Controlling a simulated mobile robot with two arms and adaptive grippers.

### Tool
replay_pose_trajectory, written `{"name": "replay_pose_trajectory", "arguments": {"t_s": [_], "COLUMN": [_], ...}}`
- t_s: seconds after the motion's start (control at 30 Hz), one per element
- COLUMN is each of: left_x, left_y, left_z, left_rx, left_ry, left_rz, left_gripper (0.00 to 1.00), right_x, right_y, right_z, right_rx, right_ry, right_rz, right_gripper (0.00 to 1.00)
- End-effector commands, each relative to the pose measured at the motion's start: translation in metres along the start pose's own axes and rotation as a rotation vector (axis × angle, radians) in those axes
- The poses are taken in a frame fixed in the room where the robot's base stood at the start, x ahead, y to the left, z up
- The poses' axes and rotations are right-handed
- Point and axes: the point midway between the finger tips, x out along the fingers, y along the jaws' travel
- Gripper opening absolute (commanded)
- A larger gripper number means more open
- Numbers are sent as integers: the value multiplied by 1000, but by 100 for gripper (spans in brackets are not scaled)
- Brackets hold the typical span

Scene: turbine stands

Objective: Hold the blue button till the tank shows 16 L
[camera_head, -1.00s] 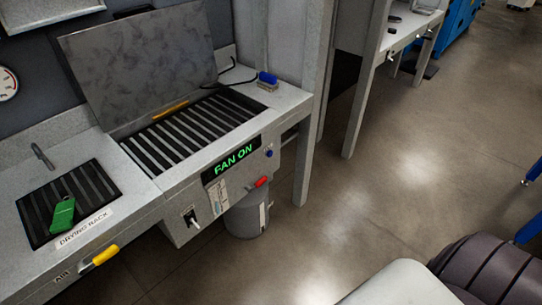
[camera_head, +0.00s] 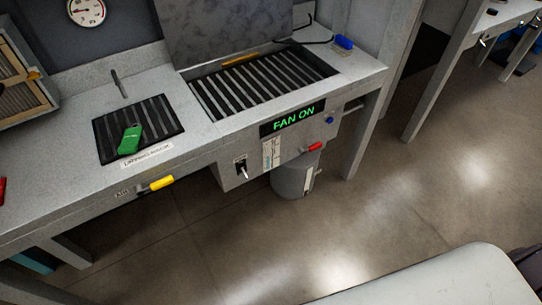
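No litre reading shows. Neither of my grippers is in view.
Floor (camera_head: 370,220) ahead is clear.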

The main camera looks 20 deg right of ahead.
Motion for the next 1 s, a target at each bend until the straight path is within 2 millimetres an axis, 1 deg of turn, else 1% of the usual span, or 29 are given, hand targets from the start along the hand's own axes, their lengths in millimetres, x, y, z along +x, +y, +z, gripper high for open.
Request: {"name": "replay_pose_trajectory", "arguments": {"t_s": [0.23, 0.37, 0.4, 0.47, 0.5, 1.0], "left_x": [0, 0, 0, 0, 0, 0], "left_y": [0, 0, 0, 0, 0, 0], "left_z": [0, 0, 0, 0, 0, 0], "left_rx": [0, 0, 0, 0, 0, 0], "left_ry": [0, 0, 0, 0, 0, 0], "left_rz": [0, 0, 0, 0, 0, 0], "left_gripper": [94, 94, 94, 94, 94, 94], "right_x": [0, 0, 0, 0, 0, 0], "right_y": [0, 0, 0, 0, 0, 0], "right_z": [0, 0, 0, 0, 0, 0], "right_rx": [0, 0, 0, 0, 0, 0], "right_ry": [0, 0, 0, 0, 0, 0], "right_rz": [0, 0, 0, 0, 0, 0], "right_gripper": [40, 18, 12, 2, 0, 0]}}
